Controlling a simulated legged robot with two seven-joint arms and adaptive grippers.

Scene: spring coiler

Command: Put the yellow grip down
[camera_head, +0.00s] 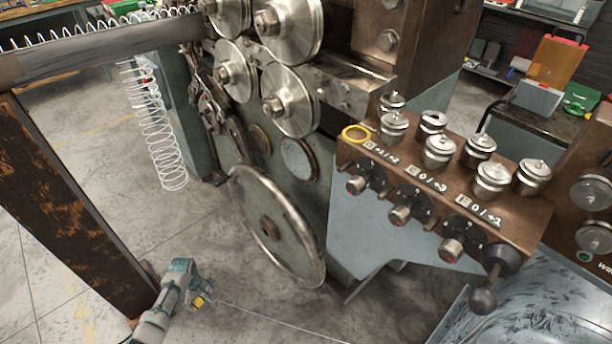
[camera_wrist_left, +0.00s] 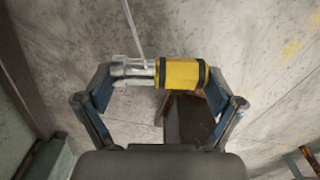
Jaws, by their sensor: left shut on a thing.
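The yellow grip (camera_wrist_left: 183,73) is a short yellow cylinder with black bands and a metal end at its left. It lies crosswise between the two fingers of my left gripper (camera_wrist_left: 160,80) in the left wrist view. The fingers are shut on it, one at each end. A thin wire or rod runs away from the grip. My right gripper is not in view.
The coiler machine (camera_head: 290,165) with rollers and a large handwheel (camera_head: 277,225) stands to the right of my left gripper. A rusty brown post (camera_head: 75,220) is close at its left. A knob panel (camera_head: 440,185) is further right. Bare floor (camera_head: 225,325) lies around the gripper.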

